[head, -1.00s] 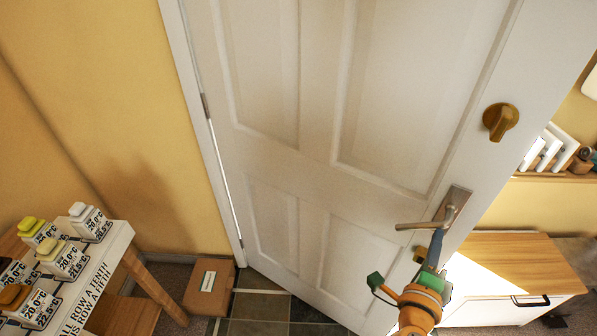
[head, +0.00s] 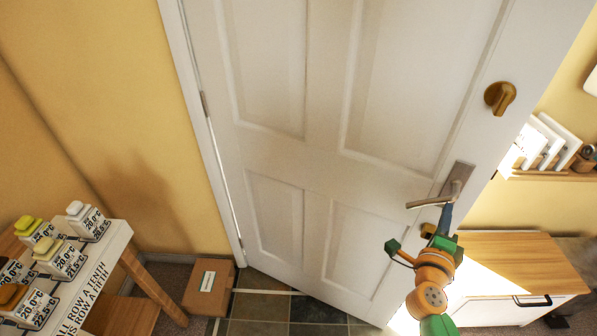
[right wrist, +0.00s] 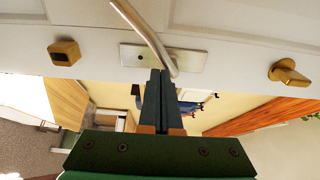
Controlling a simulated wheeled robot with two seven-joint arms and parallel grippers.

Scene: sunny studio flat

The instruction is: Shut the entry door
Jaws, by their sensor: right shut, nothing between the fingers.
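The white panelled entry door (head: 320,150) stands open, hinged at its left side, with its free edge at the right. A silver lever handle (head: 435,203) on a plate sits near that edge. A brass knob (head: 500,97) is above it and a small brass block (head: 428,230) below. My right gripper (head: 446,215) is shut and empty, its tips at the handle plate. In the right wrist view the closed fingers (right wrist: 160,90) reach the plate (right wrist: 185,60) beside the lever (right wrist: 143,32); whether they touch is unclear. My left gripper is not in view.
A table with labelled bottles (head: 100,245) stands at the left. A cardboard box (head: 208,288) sits on the floor by the hinge side. A wood-topped white cabinet (head: 510,265) and a wall shelf (head: 555,175) show beyond the free edge. Dark floor tiles (head: 260,308) lie in front of the door.

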